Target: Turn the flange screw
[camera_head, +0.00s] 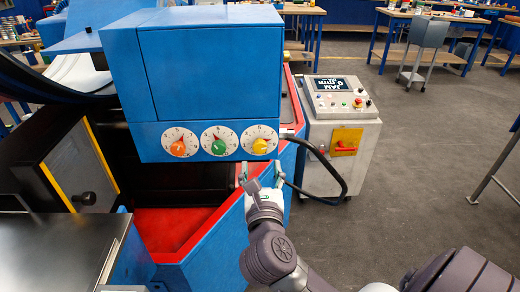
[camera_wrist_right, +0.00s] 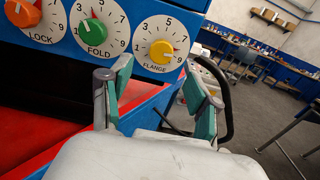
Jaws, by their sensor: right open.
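The flange screw is a yellow knob (camera_head: 260,146) on a white numbered dial, at the right end of the blue machine's dial row. In the right wrist view the yellow knob (camera_wrist_right: 162,52) sits above the label FLANGE, its pointer aimed to the lower right, near 9. My right gripper (camera_head: 262,172) is open and empty just below this dial, apart from it. In the right wrist view its green-padded fingers (camera_wrist_right: 162,88) stand spread, with the flange dial beyond and between them. My left gripper is not in view.
A green FOLD knob (camera_head: 219,147) and an orange LOCK knob (camera_head: 178,148) sit to the left on the same panel. A grey console (camera_head: 340,130) with a JAM display stands to the right. A black cable (camera_head: 335,190) loops beside my right gripper. Grey floor lies open further right.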

